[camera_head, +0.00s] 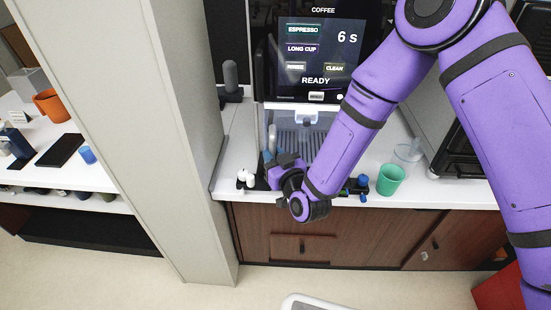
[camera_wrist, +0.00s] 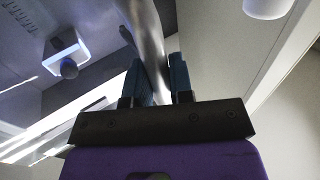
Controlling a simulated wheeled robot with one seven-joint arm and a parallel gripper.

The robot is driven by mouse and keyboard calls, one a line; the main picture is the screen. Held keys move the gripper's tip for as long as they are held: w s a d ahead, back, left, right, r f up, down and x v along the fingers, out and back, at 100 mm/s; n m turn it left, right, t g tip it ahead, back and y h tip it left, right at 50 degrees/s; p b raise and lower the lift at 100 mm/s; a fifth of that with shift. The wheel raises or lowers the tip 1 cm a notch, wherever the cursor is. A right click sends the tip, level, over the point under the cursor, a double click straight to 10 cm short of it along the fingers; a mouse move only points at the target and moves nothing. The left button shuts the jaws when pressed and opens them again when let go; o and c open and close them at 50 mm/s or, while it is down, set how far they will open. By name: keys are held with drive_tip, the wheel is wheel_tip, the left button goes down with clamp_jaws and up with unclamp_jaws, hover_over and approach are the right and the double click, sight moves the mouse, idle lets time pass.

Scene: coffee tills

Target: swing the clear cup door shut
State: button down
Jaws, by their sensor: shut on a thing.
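The coffee machine (camera_head: 322,50) stands on the counter, with a lit screen reading READY and a cup bay (camera_head: 312,138) below it. A grey metal bar handle (camera_head: 271,138) stands upright at the bay's left side. My gripper (camera_head: 268,160) is at this handle, low in front of the bay. In the wrist view, my gripper's dark blue fingers (camera_wrist: 163,80) are shut on the metal handle (camera_wrist: 150,35), which passes between them. The clear door's panel is hard to make out, and its angle cannot be told. A spout (camera_wrist: 66,55) shows at the upper left there.
A green cup (camera_head: 390,180) stands on the counter to the right of my forearm, with a small blue item (camera_head: 362,182) beside it. Small white and black items (camera_head: 246,180) lie at the left front edge. A pale pillar (camera_head: 150,130) stands left of the counter.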

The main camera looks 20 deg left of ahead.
drive_tip(key=shift+w, duration=0.15)
drive_tip(key=shift+w+a, duration=0.4)
drive_tip(key=shift+w, duration=0.1)
drive_tip(key=c, duration=0.9)
unclamp_jaws()
drive_tip(key=shift+s, duration=0.1)
